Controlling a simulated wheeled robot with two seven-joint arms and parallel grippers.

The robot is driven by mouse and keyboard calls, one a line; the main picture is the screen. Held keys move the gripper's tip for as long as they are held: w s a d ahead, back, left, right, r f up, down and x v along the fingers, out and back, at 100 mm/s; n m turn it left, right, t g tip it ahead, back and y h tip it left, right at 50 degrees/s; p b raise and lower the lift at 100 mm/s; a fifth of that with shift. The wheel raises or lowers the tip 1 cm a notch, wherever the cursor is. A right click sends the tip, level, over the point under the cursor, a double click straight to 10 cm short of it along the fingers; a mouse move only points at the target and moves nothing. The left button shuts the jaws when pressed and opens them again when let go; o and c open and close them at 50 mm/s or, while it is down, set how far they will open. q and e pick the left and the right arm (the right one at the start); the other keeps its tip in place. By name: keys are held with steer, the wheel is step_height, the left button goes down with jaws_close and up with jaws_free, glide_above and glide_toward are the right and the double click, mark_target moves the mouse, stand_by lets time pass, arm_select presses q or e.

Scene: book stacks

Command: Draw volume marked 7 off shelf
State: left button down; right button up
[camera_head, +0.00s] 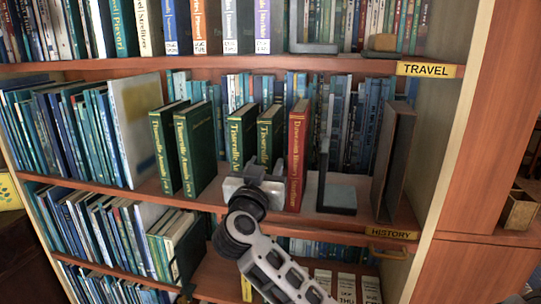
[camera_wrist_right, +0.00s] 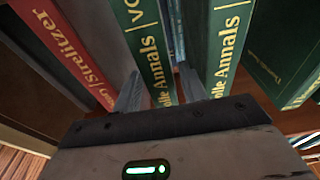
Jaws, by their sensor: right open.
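Several dark green volumes with gold lettering stand on the middle shelf (camera_head: 330,222). A left pair (camera_head: 165,150) (camera_head: 196,150) stands apart from a right pair (camera_head: 240,135) (camera_head: 270,135). No number 7 is readable on any spine. My right gripper (camera_head: 258,172) is open in front of the right pair, hiding their lower spines. In the right wrist view, its fingers (camera_wrist_right: 160,85) appear on either side of the lower spine of the green volume (camera_wrist_right: 150,45) nearer the red book; contact is unclear. The other green volume (camera_wrist_right: 228,45) is beside it. My left gripper is out of view.
A red book (camera_head: 297,155) stands right of the green volumes. A grey metal bookend (camera_head: 324,180) and a dark upright holder (camera_head: 395,160) are further right. Blue books fill the row behind. The shelf above hangs over the volumes. A gap separates the two green pairs.

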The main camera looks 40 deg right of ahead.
jaws_close()
steer(key=shift+r, duration=0.65)
steer(key=r+v, duration=0.3)
steer(key=v, duration=1.4)
steer(key=shift+s+a+f, duration=0.2)
steer(key=shift+s+a, duration=0.15)
steer(key=shift+a, duration=0.15)
